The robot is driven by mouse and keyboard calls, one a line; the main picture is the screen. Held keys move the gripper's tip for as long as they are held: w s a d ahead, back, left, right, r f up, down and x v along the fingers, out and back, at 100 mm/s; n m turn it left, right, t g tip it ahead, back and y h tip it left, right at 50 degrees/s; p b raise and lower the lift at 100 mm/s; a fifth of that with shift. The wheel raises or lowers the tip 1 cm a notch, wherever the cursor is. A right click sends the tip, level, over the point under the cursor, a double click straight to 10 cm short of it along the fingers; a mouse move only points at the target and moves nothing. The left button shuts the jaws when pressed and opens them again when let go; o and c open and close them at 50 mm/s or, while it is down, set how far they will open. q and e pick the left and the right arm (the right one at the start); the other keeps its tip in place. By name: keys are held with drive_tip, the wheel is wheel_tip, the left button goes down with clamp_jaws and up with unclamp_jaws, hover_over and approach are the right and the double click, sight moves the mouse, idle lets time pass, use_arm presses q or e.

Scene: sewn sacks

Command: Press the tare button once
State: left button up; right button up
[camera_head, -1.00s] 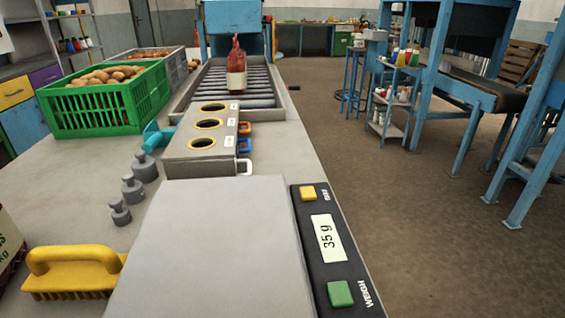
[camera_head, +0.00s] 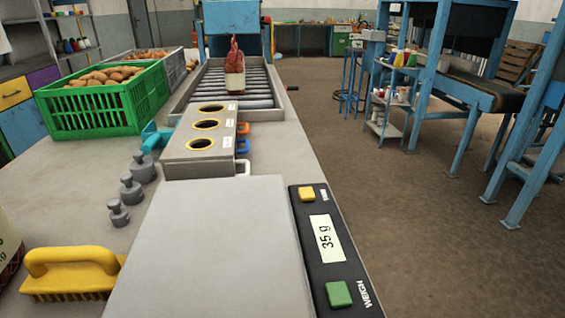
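A scale with a bare grey plate (camera_head: 212,255) stands at the front of the bench. Its dark control panel (camera_head: 318,275) is along the plate's right side. The panel has a yellow button (camera_head: 306,194) at the far end, with a small label beside it too small to read. A display (camera_head: 325,238) in the middle reads 35 g. A green button (camera_head: 339,294) at the near end is marked WEIGH. Nothing touches either button. Neither of my grippers shows in the head view.
Left of the scale are a yellow brush (camera_head: 72,275) and several grey weights (camera_head: 132,190). Behind it are a block with three round holes (camera_head: 200,150), a green crate of potatoes (camera_head: 105,108) and a roller conveyor (camera_head: 258,101) bearing a red sack (camera_head: 235,70). Open floor lies right.

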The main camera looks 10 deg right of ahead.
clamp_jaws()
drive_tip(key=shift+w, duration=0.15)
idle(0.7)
